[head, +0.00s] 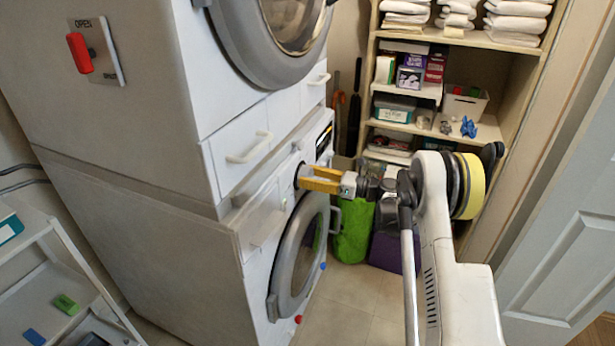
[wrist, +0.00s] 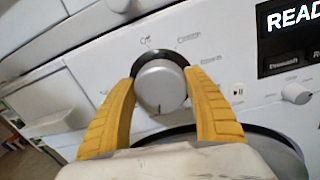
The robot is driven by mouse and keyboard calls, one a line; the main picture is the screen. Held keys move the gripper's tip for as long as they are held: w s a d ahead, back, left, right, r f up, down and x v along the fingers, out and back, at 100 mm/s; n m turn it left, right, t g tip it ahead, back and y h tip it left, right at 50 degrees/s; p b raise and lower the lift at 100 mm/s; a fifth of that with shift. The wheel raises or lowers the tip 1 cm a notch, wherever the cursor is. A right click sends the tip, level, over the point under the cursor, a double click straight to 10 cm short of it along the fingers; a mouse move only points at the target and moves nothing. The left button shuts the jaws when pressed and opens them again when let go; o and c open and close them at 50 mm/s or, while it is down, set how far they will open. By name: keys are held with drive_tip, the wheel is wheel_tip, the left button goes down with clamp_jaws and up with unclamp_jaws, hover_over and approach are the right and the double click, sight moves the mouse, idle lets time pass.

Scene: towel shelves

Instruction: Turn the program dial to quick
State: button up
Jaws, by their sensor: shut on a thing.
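The program dial (wrist: 160,88) is a round grey knob with a black ring, on the white front panel of the lower machine. A short dark mark shows near its lower edge in the wrist view. My gripper (wrist: 159,82) has its two yellow fingers shut on the dial, one on each side. In the head view my gripper (head: 302,177) reaches the panel above the round door (head: 297,257), and the dial is mostly hidden by the fingers. Small labels surround the dial; I cannot read which one is quick.
A display (wrist: 292,22) reading "READ", cut off by the frame edge, and a small knob (wrist: 295,93) are right of the dial. A second machine (head: 150,90) is stacked above. Shelves (head: 455,130) with towels and boxes stand behind. A green bag (head: 353,232) is on the floor.

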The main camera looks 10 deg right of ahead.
drive_tip(key=shift+w+r, duration=0.1)
drive_tip(key=o, duration=1.2)
drive_tip(key=shift+d, duration=0.1)
drive_tip(key=v, duration=1.2)
